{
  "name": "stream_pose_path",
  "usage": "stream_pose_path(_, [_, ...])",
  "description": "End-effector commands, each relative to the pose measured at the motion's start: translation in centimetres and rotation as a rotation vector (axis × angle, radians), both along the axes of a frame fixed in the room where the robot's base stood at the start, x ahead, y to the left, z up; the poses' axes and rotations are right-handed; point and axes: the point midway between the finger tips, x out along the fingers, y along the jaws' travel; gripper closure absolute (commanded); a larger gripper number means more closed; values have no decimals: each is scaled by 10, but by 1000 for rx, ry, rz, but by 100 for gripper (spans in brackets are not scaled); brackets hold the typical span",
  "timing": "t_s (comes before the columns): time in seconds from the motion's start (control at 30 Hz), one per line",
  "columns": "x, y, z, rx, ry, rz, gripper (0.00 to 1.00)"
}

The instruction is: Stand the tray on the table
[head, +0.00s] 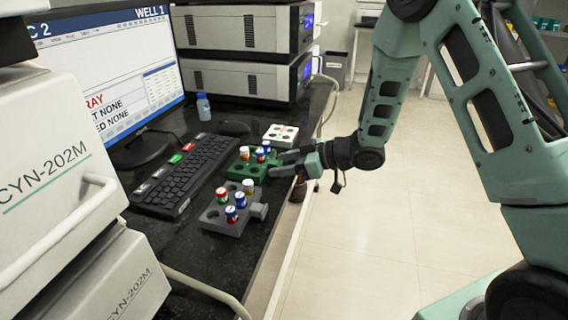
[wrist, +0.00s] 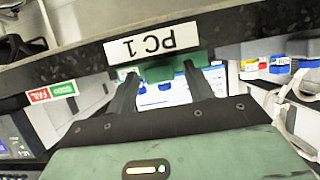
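The green tray (head: 245,172) is on the dark table beside the keyboard, with several small capped vials standing in it. My gripper (head: 283,162) reaches in from the right, with its fingers at the tray's right side. In the wrist view the fingers of my gripper (wrist: 160,72) are spread apart, with a green part of the tray (wrist: 172,70) at and just beyond their tips. The fingers look open; contact with the tray cannot be made out. The tray's right end is partly hidden by the fingers.
A grey tray (head: 228,222) with several vials stands close in front, and a white tray (head: 280,135) behind. The keyboard (head: 185,175), monitor (head: 105,75) and bottle (head: 203,107) are to the left. A "PC 1" label (wrist: 152,48) shows in the wrist view.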

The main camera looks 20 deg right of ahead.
Motion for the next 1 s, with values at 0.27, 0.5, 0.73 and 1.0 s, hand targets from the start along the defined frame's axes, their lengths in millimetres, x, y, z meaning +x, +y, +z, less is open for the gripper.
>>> stream_pose_path(0.27, [-1, -2, 5, 0, -1, -2, 48])
stream_pose_path(0.5, [-23, -34, 22, 0, 0, -6, 48])
stream_pose_path(0.73, [-49, -69, 39, -1, 0, -4, 48])
stream_pose_path(1.0, [-64, -87, 49, -4, -1, -3, 48])
